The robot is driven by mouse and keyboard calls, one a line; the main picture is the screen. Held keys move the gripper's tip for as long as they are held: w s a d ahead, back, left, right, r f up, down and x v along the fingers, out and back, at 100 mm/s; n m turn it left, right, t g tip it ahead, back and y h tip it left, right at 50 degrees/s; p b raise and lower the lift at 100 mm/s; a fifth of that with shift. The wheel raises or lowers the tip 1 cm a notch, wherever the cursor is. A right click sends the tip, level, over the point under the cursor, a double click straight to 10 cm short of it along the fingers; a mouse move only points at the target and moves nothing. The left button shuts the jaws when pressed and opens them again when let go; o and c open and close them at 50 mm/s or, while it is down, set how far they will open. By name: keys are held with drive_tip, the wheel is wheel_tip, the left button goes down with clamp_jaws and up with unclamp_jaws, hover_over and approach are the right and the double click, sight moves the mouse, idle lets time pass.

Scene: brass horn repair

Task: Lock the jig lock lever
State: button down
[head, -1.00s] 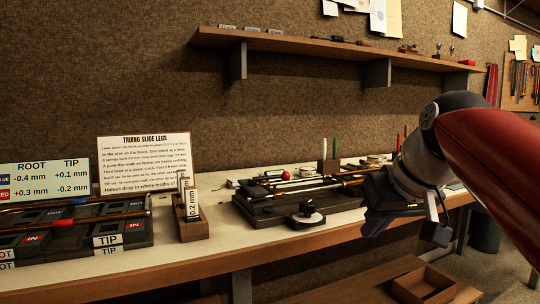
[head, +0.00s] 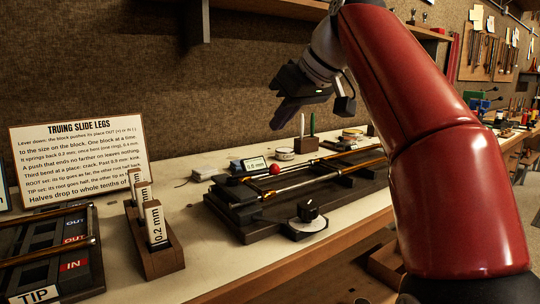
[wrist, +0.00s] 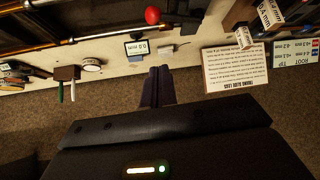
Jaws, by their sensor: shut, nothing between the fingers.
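The dark jig (head: 350,197) sits on the bench with long brass tubes lying over it. A red ball knob (head: 275,168) stands at its back left; it also shows at the top of the wrist view (wrist: 152,16). I cannot tell which of these belongs to the lock lever, or how the lever is set. My gripper (head: 279,122) is shut and empty, raised above the back of the bench, apart from the jig. Its closed fingers show in the wrist view (wrist: 157,86).
A wooden block rack (head: 158,254) and an instruction sign (head: 80,160) are at left. A shelf (head: 270,8) hangs above.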

sight(254, 174)
drive_tip(key=x, duration=0.9)
drive_tip(key=shift+f, duration=0.4)
drive_tip(key=shift+s+d+f, duration=0.15)
drive_tip(key=shift+s+d, duration=0.95)
drive_tip(key=shift+s, duration=0.05)
drive_tip(key=shift+s, duration=0.1)
